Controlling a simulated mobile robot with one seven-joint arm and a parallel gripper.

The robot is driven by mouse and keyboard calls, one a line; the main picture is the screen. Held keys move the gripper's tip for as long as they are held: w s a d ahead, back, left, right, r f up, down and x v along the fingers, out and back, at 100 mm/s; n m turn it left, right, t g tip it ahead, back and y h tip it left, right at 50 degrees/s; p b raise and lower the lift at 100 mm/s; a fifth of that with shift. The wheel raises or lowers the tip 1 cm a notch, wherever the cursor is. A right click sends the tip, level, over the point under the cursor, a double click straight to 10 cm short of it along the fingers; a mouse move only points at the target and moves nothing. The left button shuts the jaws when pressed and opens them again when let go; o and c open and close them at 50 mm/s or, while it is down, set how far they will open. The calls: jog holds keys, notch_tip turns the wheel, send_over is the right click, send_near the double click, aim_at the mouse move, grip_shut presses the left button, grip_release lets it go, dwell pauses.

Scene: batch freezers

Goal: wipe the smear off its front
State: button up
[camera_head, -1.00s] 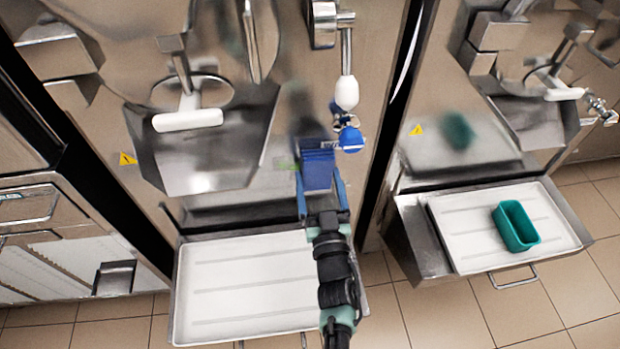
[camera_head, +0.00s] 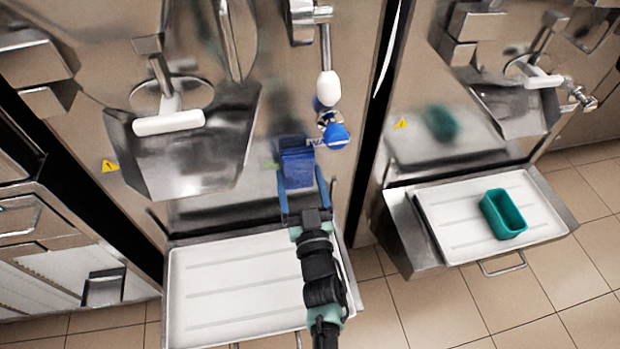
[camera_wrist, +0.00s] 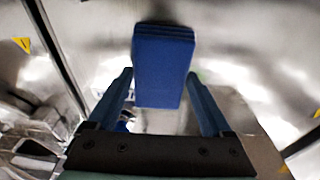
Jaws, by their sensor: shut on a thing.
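My gripper (camera_head: 299,190) is shut on a blue block-shaped pad (camera_head: 297,166), held up against or very near the lower front of the middle steel freezer (camera_head: 345,60). In the wrist view the pad (camera_wrist: 163,68) sits between the two blue fingers, its far end at the steel panel; I cannot tell if it touches. A faint greenish patch (camera_head: 267,163), perhaps the smear, shows just left of the pad on the front. Any part behind the pad is hidden.
A white drip tray (camera_head: 235,280) lies below the pad. A green tub (camera_head: 503,214) stands on the right-hand tray.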

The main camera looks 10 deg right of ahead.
jog(key=a+b, duration=0.2)
jog(key=a, duration=0.2)
jog(key=b, duration=0.1)
jog(key=a+b, duration=0.1)
jog(key=shift+a+f+b, duration=0.25)
jog(key=shift+a+b, duration=0.05)
jog(key=shift+b, duration=0.1)
jog(key=shift+a+r+b, duration=0.1)
jog(key=shift+a+b, duration=0.55)
jog(key=shift+b, duration=0.3)
jog(key=shift+a+r, duration=0.15)
jog(key=shift+a, duration=0.1)
jog(key=shift+s+d+p, duration=0.1)
jog(key=shift+s+p, duration=1.15)
jog(key=shift+s, duration=1.7)
